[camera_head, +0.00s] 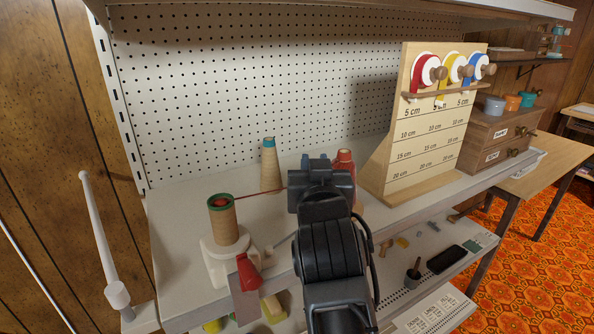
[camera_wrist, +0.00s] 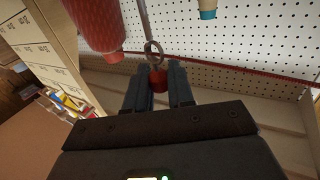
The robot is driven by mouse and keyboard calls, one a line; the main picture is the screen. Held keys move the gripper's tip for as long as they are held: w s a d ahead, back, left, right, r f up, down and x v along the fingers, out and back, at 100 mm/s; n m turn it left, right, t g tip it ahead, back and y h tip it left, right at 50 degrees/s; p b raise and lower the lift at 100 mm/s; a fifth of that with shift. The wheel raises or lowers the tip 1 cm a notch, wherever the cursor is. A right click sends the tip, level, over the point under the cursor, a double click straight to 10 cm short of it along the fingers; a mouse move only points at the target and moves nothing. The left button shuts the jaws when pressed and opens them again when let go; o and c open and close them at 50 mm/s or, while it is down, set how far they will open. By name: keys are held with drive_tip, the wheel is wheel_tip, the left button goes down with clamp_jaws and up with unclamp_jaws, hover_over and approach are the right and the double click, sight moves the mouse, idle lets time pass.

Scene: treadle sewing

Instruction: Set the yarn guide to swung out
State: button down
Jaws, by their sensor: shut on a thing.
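The yarn guide shows in the wrist view as a metal ring on a red grip (camera_wrist: 158,80). My gripper (camera_wrist: 157,88) is shut on the red grip, with a dark finger on each side and the ring standing beyond the fingertips. In the head view my gripper (camera_head: 321,164) covers the guide. A red yarn (camera_head: 262,193) runs from the winder's brown tube (camera_head: 223,220) toward my gripper. The winder has a white base (camera_head: 217,261) and a red handle (camera_head: 248,271). How far the guide is swung cannot be told.
A red yarn cone (camera_head: 345,158) stands just behind my gripper; it also shows in the wrist view (camera_wrist: 97,20). A tan cone (camera_head: 270,168) stands to the left. A wooden spool board (camera_head: 418,150) stands to the right. A pegboard (camera_head: 250,80) backs the shelf.

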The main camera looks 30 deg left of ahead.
drive_tip(key=shift+s+d+r+m+t+h+b, duration=0.25)
drive_tip(key=shift+d+m+t+h+b, duration=0.1)
drive_tip(key=shift+d+m+h+b, duration=0.25)
drive_tip(key=shift+s+d+r+m+t+h+b, duration=0.1)
drive_tip(key=shift+d+r+m+t+h+b, duration=0.2)
drive_tip(key=shift+h, duration=0.4)
drive_tip(key=c, duration=1.2)
unclamp_jaws()
drive_tip(key=shift+o, duration=0.7)
drive_tip(key=shift+f, duration=0.25)
drive_tip(key=shift+f, duration=0.1)
drive_tip(key=b+v, duration=0.1)
drive_tip(key=v, duration=0.7)
